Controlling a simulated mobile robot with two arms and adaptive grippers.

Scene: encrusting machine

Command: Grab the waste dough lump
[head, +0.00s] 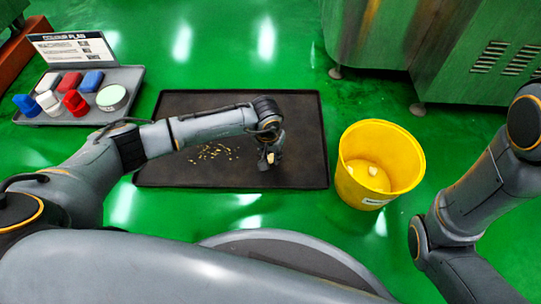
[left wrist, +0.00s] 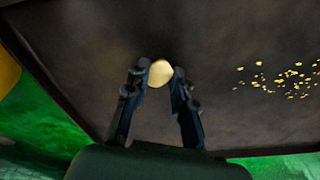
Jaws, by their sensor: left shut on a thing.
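A pale cream dough lump (left wrist: 160,73) sits between the fingertips of my left gripper (left wrist: 161,84) in the left wrist view, and the fingers are shut on it. In the head view my left gripper (head: 270,160) points down over the right part of the dark mat (head: 295,120). The lump shows there as a small pale spot (head: 276,157) at the fingers, mostly hidden by them. I cannot tell whether the lump touches the mat. My right arm comes in at the right edge, but its gripper is outside the view.
A yellow bucket (head: 350,185) with a pale piece (head: 373,171) inside stands right of the mat. Yellow crumbs (head: 214,153) lie on the mat. A grey tray (head: 130,75) with coloured items and a sign (head: 75,48) is at upper left. Green machine housing (head: 470,60) stands at upper right.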

